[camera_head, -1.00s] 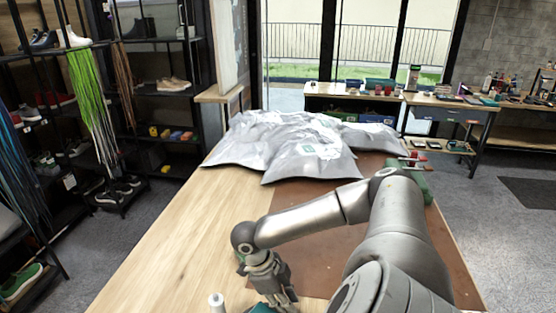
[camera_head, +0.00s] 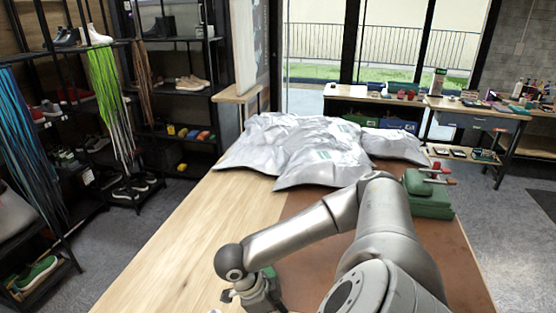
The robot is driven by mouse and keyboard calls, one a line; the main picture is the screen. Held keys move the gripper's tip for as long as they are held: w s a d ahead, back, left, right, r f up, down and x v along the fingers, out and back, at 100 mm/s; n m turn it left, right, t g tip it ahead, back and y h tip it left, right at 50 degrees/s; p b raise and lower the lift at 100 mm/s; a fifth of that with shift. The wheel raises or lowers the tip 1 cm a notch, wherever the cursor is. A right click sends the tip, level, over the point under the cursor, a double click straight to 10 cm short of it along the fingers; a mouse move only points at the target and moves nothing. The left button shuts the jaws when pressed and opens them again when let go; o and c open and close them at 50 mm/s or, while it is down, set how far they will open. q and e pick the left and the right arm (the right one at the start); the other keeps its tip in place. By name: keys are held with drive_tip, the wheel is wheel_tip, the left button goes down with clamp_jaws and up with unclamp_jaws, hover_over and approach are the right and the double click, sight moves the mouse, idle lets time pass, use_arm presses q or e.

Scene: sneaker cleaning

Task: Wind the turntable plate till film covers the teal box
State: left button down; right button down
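My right arm reaches in from the right, and its gripper (camera_head: 260,297) points down at the bottom edge of the head view. Its fingertips are cut off by the picture edge, so its opening does not show. My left gripper is not in view. The turntable plate, the film and the teal box cannot be made out in this view. A small white piece at the bottom edge, left of the gripper, is too cut off to identify.
The wooden table (camera_head: 185,235) has a brown mat (camera_head: 310,262) on its right part. Silver bags (camera_head: 318,165) lie across its far end. A green vise-like tool (camera_head: 428,196) stands at the right edge. Left table surface is clear. Shoe shelves stand left.

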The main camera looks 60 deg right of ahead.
drive_tip(key=shift+w+d+r, duration=0.1)
idle(0.5)
drive_tip(key=c, duration=1.6)
unclamp_jaws()
drive_tip(key=v, duration=1.2)
